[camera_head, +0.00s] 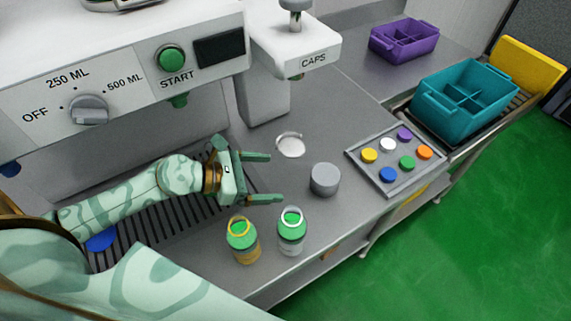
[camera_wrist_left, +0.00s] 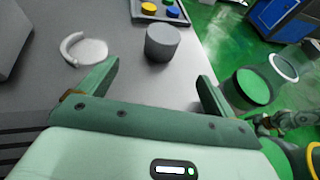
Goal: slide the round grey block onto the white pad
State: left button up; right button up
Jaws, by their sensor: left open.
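The round grey block (camera_head: 325,179) stands upright on the grey counter, to the right of my left gripper (camera_head: 275,177). The white pad (camera_head: 290,146) is a flat disc with a raised curved rim on one side, lying on the counter up and left of the block. My left gripper is open and empty, its fingers pointing toward the block but apart from it. In the left wrist view the block (camera_wrist_left: 162,42) lies ahead of the gap between the fingers (camera_wrist_left: 160,85), and the pad (camera_wrist_left: 90,52) is beyond the left finger. My right gripper is not seen.
A tray of coloured caps (camera_head: 398,187) lies right of the block. The CAPS dispenser (camera_head: 290,45) overhangs behind the pad.

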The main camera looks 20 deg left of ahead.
aim_at(324, 177)
pick_arm(q)
jog(key=shift+s+d+r, duration=0.1)
jog(key=shift+d+r, duration=0.05)
jog(key=shift+d, duration=0.35)
jog(key=b+x, duration=0.1)
jog(key=x, duration=1.3)
jog(key=shift+w+d+f, duration=0.1)
jog(key=shift+w+f, duration=0.2)
jog(key=shift+w, duration=0.1)
jog(key=shift+w+d+f+b, duration=0.1)
jog(key=shift+w+d+b, duration=0.15)
jog(key=shift+d+b, duration=0.05)
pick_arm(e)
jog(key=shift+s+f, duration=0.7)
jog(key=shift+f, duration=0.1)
pick_arm(q)
jog(key=c, duration=1.2)
jog(key=shift+a, duration=0.15)
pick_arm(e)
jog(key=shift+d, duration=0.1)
